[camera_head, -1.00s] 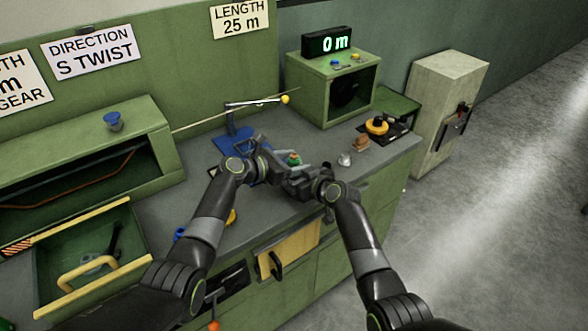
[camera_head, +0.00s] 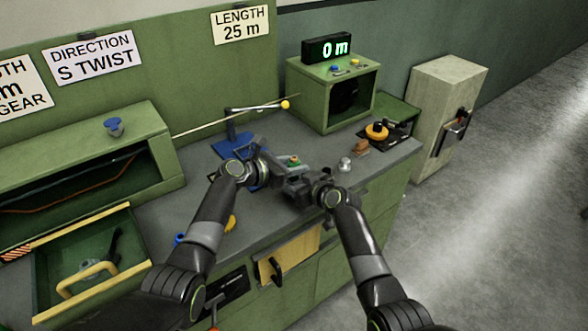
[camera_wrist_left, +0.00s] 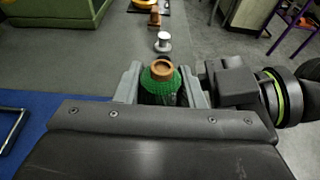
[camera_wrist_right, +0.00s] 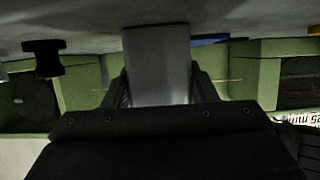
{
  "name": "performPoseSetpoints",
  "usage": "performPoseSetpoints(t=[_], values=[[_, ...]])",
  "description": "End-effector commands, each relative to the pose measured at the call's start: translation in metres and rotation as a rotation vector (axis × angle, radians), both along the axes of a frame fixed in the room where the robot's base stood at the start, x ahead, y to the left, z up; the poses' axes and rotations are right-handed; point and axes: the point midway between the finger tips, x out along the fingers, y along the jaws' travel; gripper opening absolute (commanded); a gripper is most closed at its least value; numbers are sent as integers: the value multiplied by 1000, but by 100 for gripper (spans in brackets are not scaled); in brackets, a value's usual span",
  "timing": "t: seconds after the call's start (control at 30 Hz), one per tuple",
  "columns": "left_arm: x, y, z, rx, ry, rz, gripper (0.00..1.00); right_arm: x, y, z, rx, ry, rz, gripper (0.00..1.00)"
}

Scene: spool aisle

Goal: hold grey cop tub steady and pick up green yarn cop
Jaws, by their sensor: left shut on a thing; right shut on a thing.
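The green yarn cop (camera_head: 293,161) shows in the head view by my two grippers, its brown top up. In the left wrist view the cop (camera_wrist_left: 160,80) stands between the fingers of my left gripper (camera_wrist_left: 160,88), which is shut on it. The grey cop tub (camera_wrist_right: 157,65) shows in the right wrist view as a plain grey wall between the fingers of my right gripper (camera_wrist_right: 160,88), which is shut on it. In the head view the tub is mostly hidden by the grippers. Whether the cop's base is still inside the tub is hidden.
A blue stand with a rod (camera_head: 238,140) is behind the grippers. A green cabinet with a display (camera_head: 333,90) stands behind. An open drawer (camera_head: 90,262) is at the left.

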Motion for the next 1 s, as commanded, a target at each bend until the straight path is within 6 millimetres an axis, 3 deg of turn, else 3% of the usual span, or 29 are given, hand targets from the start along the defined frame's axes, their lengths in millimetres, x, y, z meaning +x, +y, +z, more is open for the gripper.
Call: performPoseSetpoints(t=[0.43,0.83,0.87,1.0], values=[[0,0,81,0,-5,0,12,0,0,-1,-1,1,0,30],[0,0,92,0,-1,0,12,0,0,-1,-1,1,0,30],[0,0,92,0,-1,0,12,0,0,-1,-1,1,0,55],[0,0,92,0,-1,0,12,0,0,0,-1,1,0,73]])
